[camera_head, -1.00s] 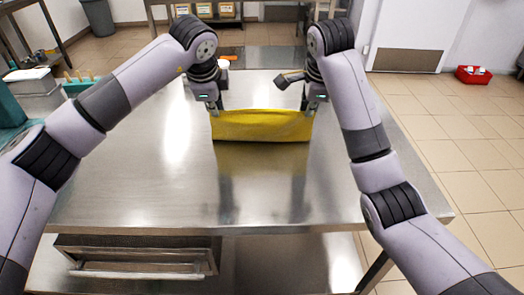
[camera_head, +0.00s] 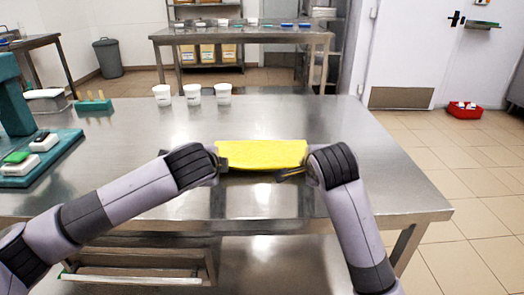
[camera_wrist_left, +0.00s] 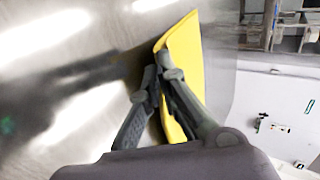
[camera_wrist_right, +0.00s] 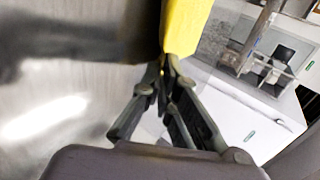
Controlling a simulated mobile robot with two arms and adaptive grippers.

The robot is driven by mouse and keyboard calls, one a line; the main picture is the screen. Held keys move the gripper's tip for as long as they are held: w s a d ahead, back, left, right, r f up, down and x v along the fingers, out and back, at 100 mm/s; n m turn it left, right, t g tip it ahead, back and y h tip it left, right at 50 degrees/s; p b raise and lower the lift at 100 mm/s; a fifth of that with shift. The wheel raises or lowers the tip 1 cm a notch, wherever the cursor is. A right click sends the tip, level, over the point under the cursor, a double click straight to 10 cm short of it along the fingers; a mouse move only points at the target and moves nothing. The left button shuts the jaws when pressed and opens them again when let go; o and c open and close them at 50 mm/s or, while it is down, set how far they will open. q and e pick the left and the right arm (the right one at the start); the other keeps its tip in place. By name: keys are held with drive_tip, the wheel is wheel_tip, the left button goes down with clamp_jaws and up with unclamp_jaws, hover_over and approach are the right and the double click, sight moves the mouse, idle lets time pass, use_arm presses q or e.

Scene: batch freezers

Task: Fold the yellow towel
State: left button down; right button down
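The yellow towel (camera_head: 262,153) is a folded band spread between my two grippers over the steel table. Its height over the table is hard to tell. My left gripper (camera_head: 222,163) is at its left end, mostly hidden behind the arm; the left wrist view shows the fingers (camera_wrist_left: 158,68) shut on the towel's edge (camera_wrist_left: 184,58). My right gripper (camera_head: 291,174) is at the right end; the right wrist view shows its fingertips (camera_wrist_right: 168,64) shut on the towel's corner (camera_wrist_right: 183,28).
The steel table (camera_head: 130,140) is clear around the towel. Three white cups (camera_head: 193,94) stand at its back edge. A teal stand (camera_head: 40,160) with small blocks is at the left, near a teal holder (camera_head: 94,105). Another table (camera_head: 240,37) stands behind.

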use_arm(q)
drive_tip(key=c, duration=2.3)
unclamp_jaws()
use_arm(e)
drive_tip(key=c, duration=2.3)
unclamp_jaws()
